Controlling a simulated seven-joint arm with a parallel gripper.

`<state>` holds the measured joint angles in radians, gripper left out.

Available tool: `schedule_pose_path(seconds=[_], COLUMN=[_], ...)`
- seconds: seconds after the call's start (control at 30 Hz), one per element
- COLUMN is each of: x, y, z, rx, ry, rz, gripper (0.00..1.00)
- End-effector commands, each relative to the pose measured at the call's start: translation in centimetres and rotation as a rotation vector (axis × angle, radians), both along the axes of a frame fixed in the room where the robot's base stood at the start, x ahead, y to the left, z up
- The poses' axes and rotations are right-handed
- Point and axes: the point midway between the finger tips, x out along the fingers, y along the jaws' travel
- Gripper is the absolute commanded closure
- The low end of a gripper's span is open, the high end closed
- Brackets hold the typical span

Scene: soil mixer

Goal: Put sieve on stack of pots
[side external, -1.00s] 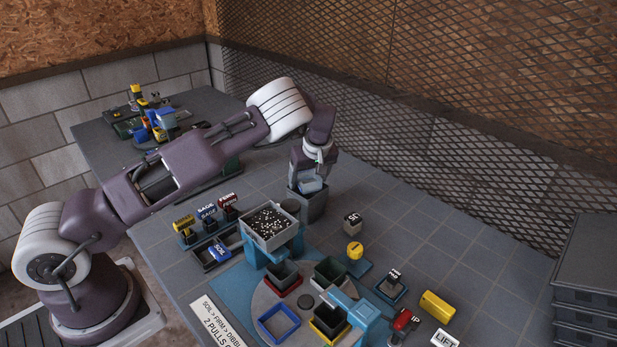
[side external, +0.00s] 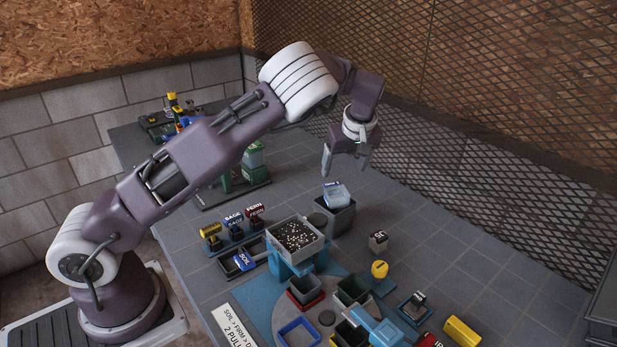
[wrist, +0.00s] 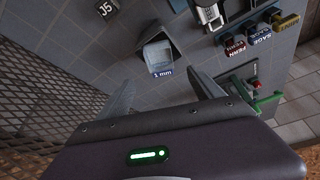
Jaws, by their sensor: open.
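The sieve (side external: 336,193) is a small pale, translucent blue box. It sits tilted in the top of a dark grey square pot stack (side external: 338,218), partly sunk below the rim. In the wrist view the sieve (wrist: 158,56) shows a blue "1 mm" label, and the grey pot stack (wrist: 181,42) shows beside it. How many pots are nested cannot be seen. My gripper (side external: 345,170) is open and empty, above the sieve and apart from it. In the wrist view my gripper (wrist: 164,88) has its fingers spread below the sieve in the picture.
A grey hopper (side external: 275,240) of dark and white grains stands on a blue stand just in front of the stack. Labelled stamps (side external: 233,224) stand to the left. A turntable with coloured pots (side external: 305,290) is at the front. Bench behind the stack is clear; mesh wall stands right.

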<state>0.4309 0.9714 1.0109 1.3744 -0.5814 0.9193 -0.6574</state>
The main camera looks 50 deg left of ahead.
Motion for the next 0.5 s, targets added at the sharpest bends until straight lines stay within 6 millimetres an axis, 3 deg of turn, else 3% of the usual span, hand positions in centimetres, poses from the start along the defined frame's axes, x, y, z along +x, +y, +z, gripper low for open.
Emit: schedule_pose_path(seconds=[0.17, 0.27, 0.37, 0.47, 0.5], x=[-1.0, -4.3, -9.4, -15.7, -18.7], y=[-0.1, -0.9, -3.3, -6.3, -7.5], z=[1.4, 4.8, 9.2, 13.7, 15.3], rx=[-0.048, -0.172, -0.307, -0.379, -0.382], ry=[-0.003, -0.007, -0.019, -0.054, -0.072], rz=[-0.003, -0.051, -0.187, -0.401, -0.501], gripper=[0.24, 0.24, 0.24, 0.24, 0.24])
